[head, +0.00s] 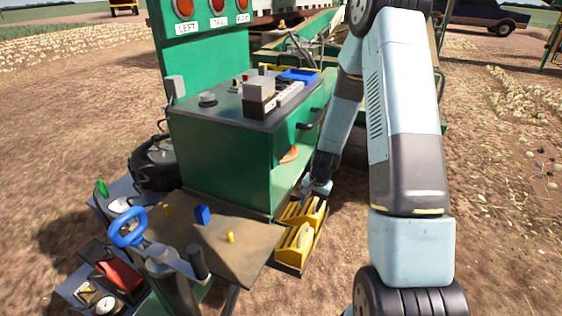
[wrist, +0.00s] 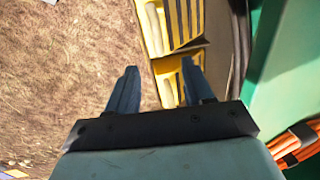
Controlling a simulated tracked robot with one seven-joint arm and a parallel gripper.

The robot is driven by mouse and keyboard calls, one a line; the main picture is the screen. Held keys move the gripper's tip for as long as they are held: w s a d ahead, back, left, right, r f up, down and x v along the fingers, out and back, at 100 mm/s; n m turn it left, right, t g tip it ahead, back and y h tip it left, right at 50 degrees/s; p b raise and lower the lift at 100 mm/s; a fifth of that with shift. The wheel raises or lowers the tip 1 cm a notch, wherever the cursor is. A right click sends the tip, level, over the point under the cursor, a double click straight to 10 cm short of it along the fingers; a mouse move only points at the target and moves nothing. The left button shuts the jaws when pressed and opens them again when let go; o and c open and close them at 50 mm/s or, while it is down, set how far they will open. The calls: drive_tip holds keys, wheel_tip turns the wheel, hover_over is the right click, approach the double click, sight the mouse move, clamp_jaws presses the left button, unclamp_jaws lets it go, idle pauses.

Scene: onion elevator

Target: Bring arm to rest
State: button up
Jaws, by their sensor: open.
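My gripper (wrist: 158,90) shows in the wrist view with its two dark fingers apart and nothing between them. It points down over bare soil, with the yellow slatted box (wrist: 170,25) just ahead and under the right finger. In the head view my arm reaches down on the right side, and its end is low beside the green cabinet (head: 225,165), close above the yellow boxes (head: 297,240). My fingertips are hard to make out in that view. I cannot tell whether the right finger touches a box.
The cabinet wall stands close at the right in the wrist view (wrist: 290,70), with orange hoses (wrist: 298,143) below. In the head view, a brown platform (head: 215,245) with a blue steering wheel (head: 128,227) lies in front. Open soil (head: 500,200) is at the right.

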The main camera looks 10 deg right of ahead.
drive_tip(key=s+a+r+n+t, duration=0.1)
drive_tip(key=s+r+n, duration=0.15)
drive_tip(key=r, duration=1.05)
drive_tip(key=s+a+r+n+t, duration=0.15)
drive_tip(key=s+r, duration=0.25)
drive_tip(key=r, duration=1)
drive_tip(key=s+r+n+t, duration=0.1)
drive_tip(key=s+r, duration=0.6)
drive_tip(key=s, duration=0.3)
drive_tip(key=s+r+n+t+h, duration=0.1)
drive_tip(key=s+r+n, duration=0.1)
drive_tip(key=s+r, duration=0.5)
drive_tip(key=s, duration=0.3)
drive_tip(key=shift+s+r+h, duration=0.3)
drive_tip(key=shift+r, duration=0.05)
drive_tip(key=shift+c, duration=0.8)
